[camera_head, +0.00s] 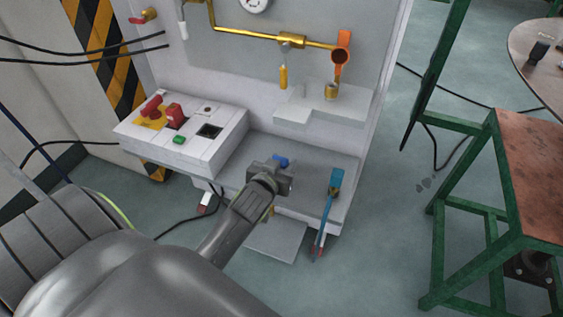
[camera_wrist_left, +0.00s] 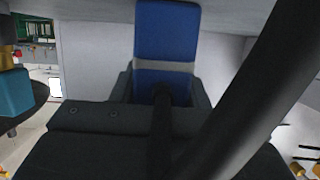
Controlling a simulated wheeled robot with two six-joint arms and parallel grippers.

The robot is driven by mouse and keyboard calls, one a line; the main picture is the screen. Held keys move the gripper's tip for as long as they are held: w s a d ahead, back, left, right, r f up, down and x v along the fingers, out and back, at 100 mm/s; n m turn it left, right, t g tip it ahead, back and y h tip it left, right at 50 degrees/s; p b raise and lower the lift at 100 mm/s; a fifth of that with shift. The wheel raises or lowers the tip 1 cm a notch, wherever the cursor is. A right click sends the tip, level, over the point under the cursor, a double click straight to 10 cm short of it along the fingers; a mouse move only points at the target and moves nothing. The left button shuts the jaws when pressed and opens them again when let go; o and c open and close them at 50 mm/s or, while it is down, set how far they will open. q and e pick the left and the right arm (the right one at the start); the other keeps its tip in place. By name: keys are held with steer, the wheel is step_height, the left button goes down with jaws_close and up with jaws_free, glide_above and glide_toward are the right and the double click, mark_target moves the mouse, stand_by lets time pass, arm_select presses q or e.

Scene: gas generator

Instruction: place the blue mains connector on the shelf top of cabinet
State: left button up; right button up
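The blue mains connector (camera_wrist_left: 166,40) fills the upper middle of the left wrist view, with a light grey band and a black cable running from it towards the camera. Dark fingers sit against both its sides. In the head view only a small blue part of the connector (camera_head: 281,161) shows beyond my left gripper (camera_head: 275,174). The gripper is shut on it over the cabinet's grey shelf top (camera_head: 315,180). Whether the connector touches the shelf cannot be told. My right gripper is in neither view.
A control box (camera_head: 190,150) with red switches is on the left. A small upper ledge (camera_head: 350,103) with a brass fitting overhangs behind. A green-framed table (camera_head: 530,160) stands right, with clear floor between.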

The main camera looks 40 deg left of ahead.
arm_select(q)
steer(key=o, duration=0.4)
steer(key=shift+r, duration=0.15)
steer(key=p+v, duration=0.2)
steer(key=v, duration=1)
steer(key=s+f+m+g+h, duration=0.1)
steer(key=s+f+g, duration=0.2)
steer(key=f, duration=1)
steer(key=s+f+g, duration=0.4)
steer(key=f, duration=0.8)
steer(key=s+f+g+h, duration=0.1)
steer(key=s+f+g, duration=0.5)
steer(key=s+f, duration=1.1)
steer(key=shift+s+a+m, duration=0.15)
steer(key=shift+s+m, duration=0.25)
steer(key=shift+s, duration=0.2)
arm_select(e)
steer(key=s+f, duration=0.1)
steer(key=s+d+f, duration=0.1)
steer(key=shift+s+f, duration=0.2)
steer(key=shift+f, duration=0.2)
